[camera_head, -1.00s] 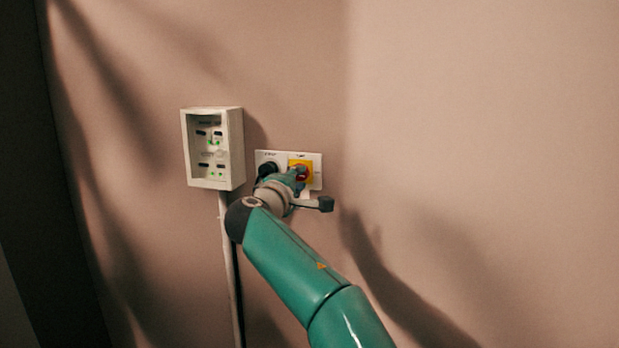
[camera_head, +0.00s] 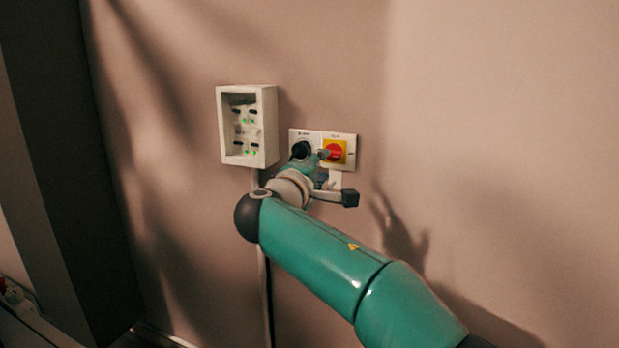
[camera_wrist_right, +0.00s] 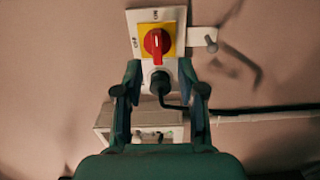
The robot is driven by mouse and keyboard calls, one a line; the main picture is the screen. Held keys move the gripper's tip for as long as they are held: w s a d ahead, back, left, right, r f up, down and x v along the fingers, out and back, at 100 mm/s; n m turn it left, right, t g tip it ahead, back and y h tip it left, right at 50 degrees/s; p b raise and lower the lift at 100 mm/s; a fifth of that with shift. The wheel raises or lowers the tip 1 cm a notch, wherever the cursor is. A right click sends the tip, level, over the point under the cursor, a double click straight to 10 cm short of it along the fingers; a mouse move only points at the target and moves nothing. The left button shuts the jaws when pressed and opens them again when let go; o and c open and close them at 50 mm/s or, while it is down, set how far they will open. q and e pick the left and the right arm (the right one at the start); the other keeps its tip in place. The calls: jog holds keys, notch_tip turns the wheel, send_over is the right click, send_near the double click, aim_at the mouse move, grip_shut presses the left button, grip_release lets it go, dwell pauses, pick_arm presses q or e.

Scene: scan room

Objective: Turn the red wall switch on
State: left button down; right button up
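The red wall switch (camera_head: 335,151) is a rotary knob on a yellow square, on a white wall plate (camera_head: 351,140). In the right wrist view the red knob (camera_wrist_right: 157,43) shows whole, its bar upright in the picture, in line with the label at the top and not with the one at left. My right gripper (camera_head: 319,166) is just left of the knob in the head view. In the wrist view its two fingers (camera_wrist_right: 160,80) are apart, with a black plug (camera_wrist_right: 160,82) visible between them and the knob beyond the tips. My left gripper is out of view.
A white box (camera_head: 230,147) with sockets and green lights hangs left of the switch, with a conduit (camera_head: 262,280) running down. A small metal hook bracket (camera_wrist_right: 208,42) sits beside the plate. The wall to the right is bare.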

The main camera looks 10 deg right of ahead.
jog(key=v, duration=0.5)
jog(key=shift+s+a, duration=0.2)
jog(key=shift+s, duration=0.05)
jog(key=shift+f, duration=0.1)
